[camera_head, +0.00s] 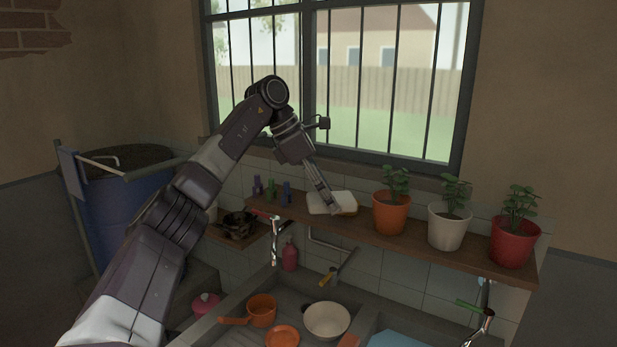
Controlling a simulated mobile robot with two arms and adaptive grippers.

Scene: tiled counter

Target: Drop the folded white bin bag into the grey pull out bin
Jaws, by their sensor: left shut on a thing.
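The folded white bin bag (319,203) appears as a flat, pale bundle at the wooden shelf below the window, left of the plant pots. My left gripper (334,208) comes down on it from the upper left and is shut on it. The fingers cover part of the bag. I cannot tell whether the bag rests on the shelf or is just above it. I cannot make out the grey pull out bin in this view. My right gripper is not in view.
The wooden shelf (453,257) carries an orange pot (390,214), a white pot (447,232) and a red pot (512,248) with plants. Taps stand below it, over a sink area with an orange pan (262,310) and a cream bowl (327,321). A blue barrel (112,215) stands left.

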